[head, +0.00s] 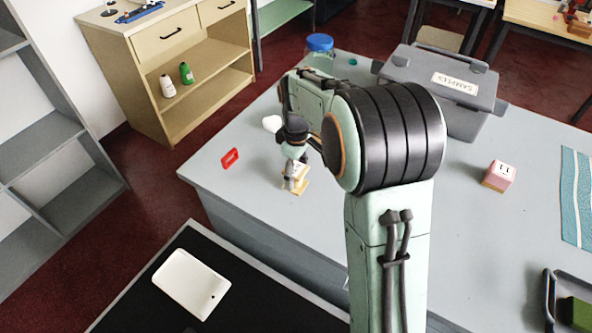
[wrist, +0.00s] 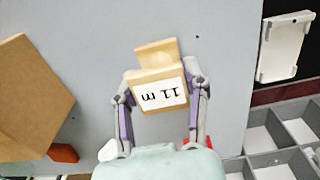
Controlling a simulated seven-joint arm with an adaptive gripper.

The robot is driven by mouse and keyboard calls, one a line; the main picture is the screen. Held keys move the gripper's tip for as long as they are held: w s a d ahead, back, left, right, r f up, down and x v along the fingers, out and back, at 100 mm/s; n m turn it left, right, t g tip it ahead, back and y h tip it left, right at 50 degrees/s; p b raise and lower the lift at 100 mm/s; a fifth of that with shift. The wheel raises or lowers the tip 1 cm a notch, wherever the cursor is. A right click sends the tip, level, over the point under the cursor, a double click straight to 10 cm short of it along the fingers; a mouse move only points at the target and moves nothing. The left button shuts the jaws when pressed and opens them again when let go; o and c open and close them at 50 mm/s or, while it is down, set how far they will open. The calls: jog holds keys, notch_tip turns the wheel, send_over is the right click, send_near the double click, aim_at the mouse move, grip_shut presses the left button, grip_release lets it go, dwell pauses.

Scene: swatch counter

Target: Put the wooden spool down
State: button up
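The wooden spool (wrist: 155,82) is pale wood with a white label reading "11 m", which shows upside down in the wrist view. My gripper (wrist: 160,92) has one finger on each side of the spool and is shut on it. In the head view, my gripper (head: 294,172) is near the left corner of the grey counter, with the spool (head: 300,184) at its lower end. I cannot tell whether the spool touches the counter top.
A red object (head: 230,158) lies left of the spool. A grey "SAMPLES" crate (head: 440,88), a blue-lidded jar (head: 320,46) and a pink block (head: 499,176) stand on the counter (head: 480,230). A brown board-like object (wrist: 32,95) is left in the wrist view. My arm hides the middle.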

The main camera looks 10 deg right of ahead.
aim_at(296, 169)
jog(key=o, duration=0.4)
jog(key=shift+c, duration=0.2)
jog(key=shift+r, duration=0.1)
notch_tip(296, 169, up, 12)
jog(key=s+a+f+m, duration=0.1)
jog(key=s+f+m, duration=0.2)
jog(key=s, duration=1)
jog(key=s+a+f+m, duration=0.1)
jog(key=s+f+m, duration=0.2)
jog(key=s, duration=1.1)
jog(key=shift+a+f+m+y, duration=0.2)
jog(key=shift+m+y, duration=0.2)
jog(key=shift+m, duration=0.5)
